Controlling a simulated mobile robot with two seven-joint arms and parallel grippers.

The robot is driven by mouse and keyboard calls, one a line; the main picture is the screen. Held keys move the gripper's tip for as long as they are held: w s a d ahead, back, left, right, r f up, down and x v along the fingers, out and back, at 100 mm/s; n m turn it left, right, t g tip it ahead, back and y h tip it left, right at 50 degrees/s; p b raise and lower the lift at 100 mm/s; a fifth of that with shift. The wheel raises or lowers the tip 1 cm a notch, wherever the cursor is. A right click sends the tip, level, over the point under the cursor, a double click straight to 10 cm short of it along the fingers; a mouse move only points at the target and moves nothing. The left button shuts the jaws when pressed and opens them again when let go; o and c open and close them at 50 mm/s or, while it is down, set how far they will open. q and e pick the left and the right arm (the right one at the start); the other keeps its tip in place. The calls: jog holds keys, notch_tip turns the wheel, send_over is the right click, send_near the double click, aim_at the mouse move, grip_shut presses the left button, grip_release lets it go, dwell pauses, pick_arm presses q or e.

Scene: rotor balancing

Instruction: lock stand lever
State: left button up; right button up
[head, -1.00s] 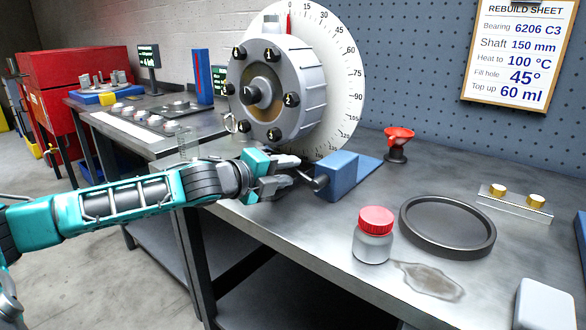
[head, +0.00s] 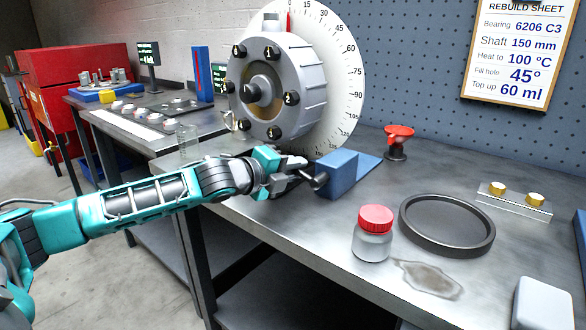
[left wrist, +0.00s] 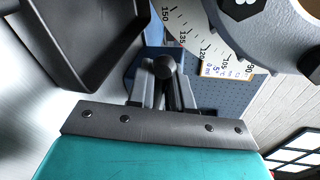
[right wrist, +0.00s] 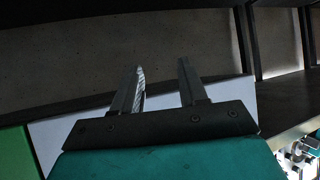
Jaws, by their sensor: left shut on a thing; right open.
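The blue stand block (head: 340,172) sits on the bench below the grey rotor (head: 275,88) with its white degree dial (head: 345,65). A dark lever with a round knob (head: 320,181) sticks out from the block's left side. My left gripper (head: 303,175) is at the lever, shut on it. In the left wrist view the round lever knob (left wrist: 164,66) shows between the two fingers (left wrist: 165,88). My right gripper (right wrist: 162,85) is open and empty in the right wrist view. It is outside the head view.
A stain (head: 428,279) lies in front of the tray. A small glass (head: 187,145) is left of the rotor.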

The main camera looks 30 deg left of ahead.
pick_arm(q)
grip_shut()
